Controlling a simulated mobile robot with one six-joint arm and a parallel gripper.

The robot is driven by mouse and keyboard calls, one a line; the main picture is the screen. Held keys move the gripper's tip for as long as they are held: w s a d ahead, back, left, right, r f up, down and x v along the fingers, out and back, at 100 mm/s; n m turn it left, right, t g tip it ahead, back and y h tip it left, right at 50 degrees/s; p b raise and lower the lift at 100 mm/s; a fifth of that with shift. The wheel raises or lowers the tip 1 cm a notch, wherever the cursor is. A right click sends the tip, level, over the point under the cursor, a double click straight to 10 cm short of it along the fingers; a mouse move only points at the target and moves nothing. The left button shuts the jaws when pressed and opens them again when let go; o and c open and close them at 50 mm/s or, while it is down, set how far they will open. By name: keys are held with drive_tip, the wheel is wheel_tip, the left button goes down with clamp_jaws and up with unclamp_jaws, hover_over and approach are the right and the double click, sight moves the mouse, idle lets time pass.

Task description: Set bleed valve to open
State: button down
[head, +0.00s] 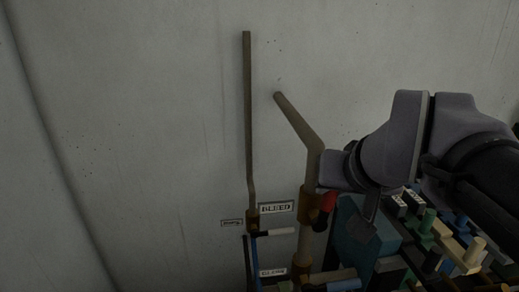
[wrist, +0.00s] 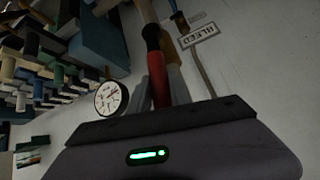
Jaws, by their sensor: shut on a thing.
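A red lever (head: 328,203) sits on a brass valve body (head: 309,207) on the thick tan pipe, right of a sign reading BLEED (head: 277,208). In the wrist view the red lever (wrist: 154,62) runs down to my gripper (wrist: 161,104), which is shut on it. The BLEED sign also shows in the wrist view (wrist: 198,35).
A thin pipe (head: 247,105) rises along the grey wall. A round gauge (wrist: 111,97) is left of the red lever in the wrist view. Many coloured blocks and handles (head: 432,235) crowd the lower right. The wall at left (head: 130,130) is bare.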

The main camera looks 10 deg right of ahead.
idle(0.3)
drive_tip(key=c, duration=1.2)
unclamp_jaws()
drive_tip(key=p+v, duration=1)
drive_tip(key=v, duration=0.7)
drive_tip(key=shift+s+r, duration=0.1)
drive_tip(key=shift+s, duration=0.05)
